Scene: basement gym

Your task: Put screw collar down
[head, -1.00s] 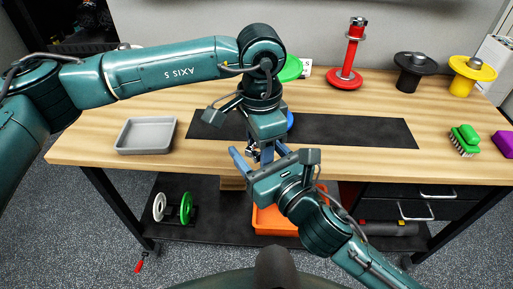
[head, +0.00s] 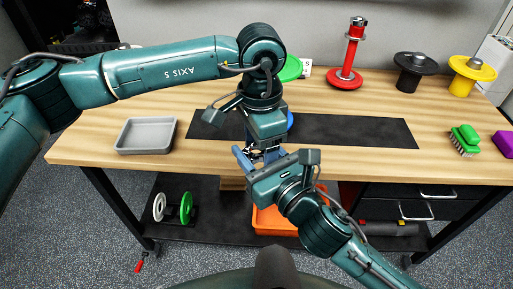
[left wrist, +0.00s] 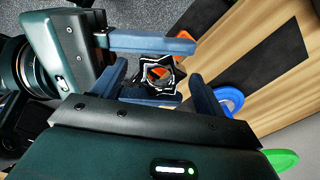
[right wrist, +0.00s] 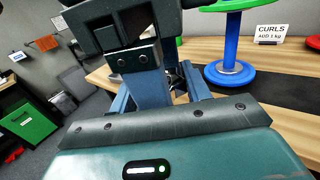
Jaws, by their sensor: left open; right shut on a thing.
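The screw collar (left wrist: 160,73), a small dark ring with bright edges, is between the fingers of both grippers in the left wrist view. My right gripper (head: 258,159) is shut on it, in front of the bench's front edge. My left gripper (left wrist: 160,92) is open, with one finger on each side of the collar. In the head view, it points down from above and the grippers largely hide the collar. In the right wrist view, only a bit of the collar shows behind the fingers.
The wooden bench (head: 340,165) bears a dark mat (head: 355,130), an empty grey tray (head: 146,134) at left, a red post stand (head: 346,76) and black (head: 411,82) and yellow (head: 464,85) weights. A blue stand (right wrist: 230,72) is behind the grippers. An orange bin (head: 270,222) is below.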

